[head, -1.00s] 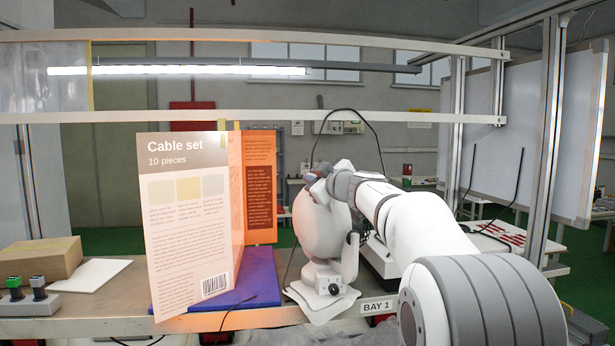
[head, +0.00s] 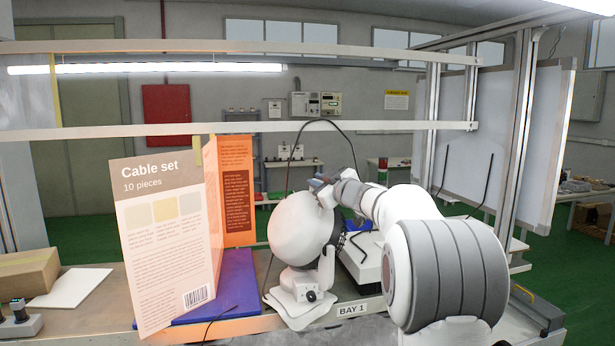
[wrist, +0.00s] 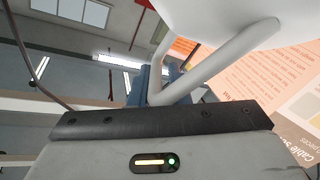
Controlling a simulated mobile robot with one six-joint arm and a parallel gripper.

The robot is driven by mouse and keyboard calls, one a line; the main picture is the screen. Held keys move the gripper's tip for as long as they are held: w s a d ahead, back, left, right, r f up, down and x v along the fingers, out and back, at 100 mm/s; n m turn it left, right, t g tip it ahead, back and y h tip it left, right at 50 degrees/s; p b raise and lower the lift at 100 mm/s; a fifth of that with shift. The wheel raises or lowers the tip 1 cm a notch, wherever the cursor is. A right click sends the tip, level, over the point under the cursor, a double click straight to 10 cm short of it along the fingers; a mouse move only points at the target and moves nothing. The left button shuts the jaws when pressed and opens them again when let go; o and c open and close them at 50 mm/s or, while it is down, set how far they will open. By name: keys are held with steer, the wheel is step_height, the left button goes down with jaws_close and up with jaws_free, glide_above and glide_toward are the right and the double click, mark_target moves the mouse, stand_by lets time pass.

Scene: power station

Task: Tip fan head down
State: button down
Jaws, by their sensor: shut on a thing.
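The white fan stands at the bench's front edge, its round head (head: 300,230) above a white base (head: 303,306) with a dark knob. The head looks tilted; the exact angle is hard to tell. My gripper (head: 324,190) is at the head's upper right edge. In the wrist view, my blue-grey fingers (wrist: 158,82) are shut on a white bent bar (wrist: 222,60), seemingly the fan head's handle. The pale fan head (wrist: 215,15) fills the top of that view. The fingertips' contact is partly hidden by the bar.
A dark cable (head: 283,180) arches behind the fan. A rail (head: 230,129) crosses above.

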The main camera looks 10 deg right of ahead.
steer(key=shift+d+f, duration=0.35)
steer(key=shift+f, duration=0.4)
steer(key=c, duration=1.5)
jaws_free()
steer(key=shift+d, duration=0.15)
steer(key=shift+r, duration=0.1)
steer(key=shift+s, duration=0.15)
steer(key=shift+s+d, duration=0.1)
steer(key=shift+s, duration=0.15)
steer(key=v, duration=0.2)
steer(key=b+v, duration=0.1)
steer(key=v, duration=0.1)
steer(key=b+v, duration=0.1)
steer(key=v, duration=0.2)
steer(key=shift+s+r, duration=0.1)
steer(key=shift+r, duration=0.2)
